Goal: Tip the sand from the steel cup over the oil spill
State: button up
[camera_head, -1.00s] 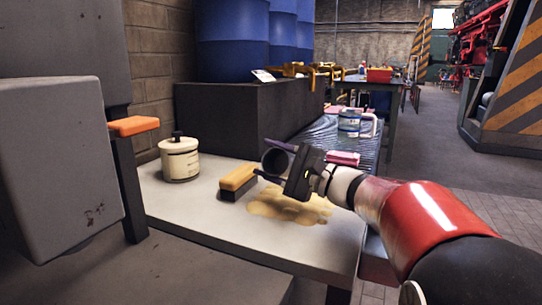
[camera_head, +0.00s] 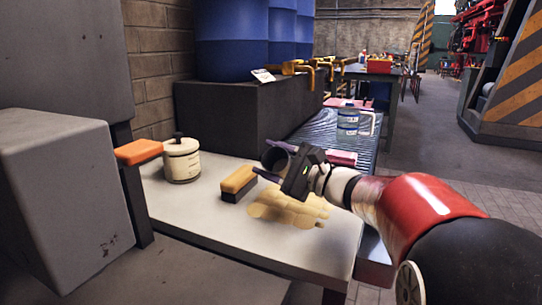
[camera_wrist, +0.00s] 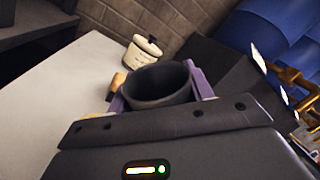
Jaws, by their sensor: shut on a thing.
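My gripper (camera_head: 270,160) is shut on the dark steel cup (camera_head: 277,156), with its purple fingers on either side. The cup is held above the back part of the pale bench and looks tilted in the head view. In the wrist view the cup (camera_wrist: 160,84) shows its round mouth and a dark inside; I cannot make out any sand in it. A tan, lumpy-edged patch (camera_head: 288,209) lies on the bench below and in front of my gripper, at the oil spill's place. I cannot tell how much oil is bare.
A brush with a tan top (camera_head: 238,182) lies just left of the patch. A cream lidded pot (camera_head: 181,160) stands at the bench's back left. A dark block (camera_head: 245,118) bounds the back. The bench top (camera_head: 200,215) is clear at the front left.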

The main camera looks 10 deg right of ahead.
jog(key=shift+r+m+h+p, duration=0.25)
jog(key=shift+r+m+p, duration=0.2)
jog(key=shift+m+p, duration=0.9)
jog(key=shift+r+m+h+p, duration=0.25)
jog(key=shift+r+m+p, duration=0.15)
jog(key=shift+m+p, duration=0.95)
jog(key=m, duration=0.1)
jog(key=r+m, duration=0.1)
jog(key=m, duration=0.1)
jog(key=m+h, duration=0.1)
jog(key=m, duration=0.1)
jog(key=shift+w+r, duration=0.1)
jog(key=shift+r, duration=0.2)
jog(key=shift+d, duration=0.1)
